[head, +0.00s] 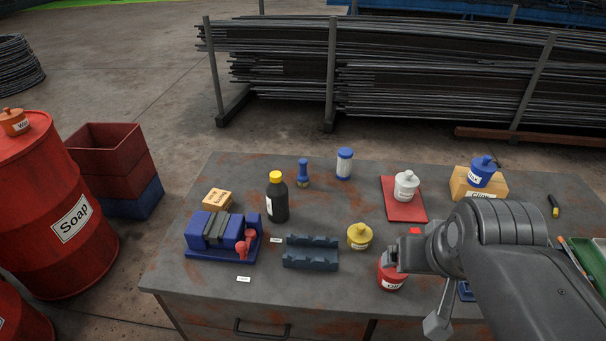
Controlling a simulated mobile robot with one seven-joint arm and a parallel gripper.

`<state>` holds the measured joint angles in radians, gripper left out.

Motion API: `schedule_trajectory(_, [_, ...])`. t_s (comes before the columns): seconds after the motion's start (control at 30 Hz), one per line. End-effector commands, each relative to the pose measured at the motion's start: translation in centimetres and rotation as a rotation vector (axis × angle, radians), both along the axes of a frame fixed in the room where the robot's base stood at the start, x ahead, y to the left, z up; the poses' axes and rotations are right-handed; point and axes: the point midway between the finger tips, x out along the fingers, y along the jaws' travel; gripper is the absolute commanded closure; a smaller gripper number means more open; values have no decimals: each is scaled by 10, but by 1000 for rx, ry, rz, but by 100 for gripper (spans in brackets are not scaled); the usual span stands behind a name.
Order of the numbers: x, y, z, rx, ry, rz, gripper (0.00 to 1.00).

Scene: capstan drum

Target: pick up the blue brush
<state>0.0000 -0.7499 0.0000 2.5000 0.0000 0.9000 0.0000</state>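The blue brush (303,173) stands upright on the grey workbench (330,215), toward its back edge. It has a blue handle on top and a short brownish part at the bottom. My gripper (418,262) is at the lower right, well apart from the brush, over the front of the bench. It overlaps a red labelled pot (392,276) in the picture; I cannot tell whether they touch. My arm hides much of the gripper, and its opening cannot be made out.
A black bottle with a yellow cap (277,200) stands left of the brush, a blue-and-white canister (344,163) to its right. In front are a blue vise (222,235), a dark slotted rack (311,252) and a yellow pot (360,236). A white pot (406,185) sits on a red plate.

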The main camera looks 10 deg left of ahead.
Motion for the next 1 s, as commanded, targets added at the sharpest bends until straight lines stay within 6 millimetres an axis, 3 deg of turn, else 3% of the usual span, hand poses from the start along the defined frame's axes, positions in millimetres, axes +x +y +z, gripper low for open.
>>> schedule_trajectory(0.17, [0, 0, 0, 0, 0, 0, 10])
schedule_trajectory(0.67, [0, 0, 0, 0, 0, 0, 50])
schedule_trajectory(1.0, [10, 2, 5, 3, 3, 3, 50])
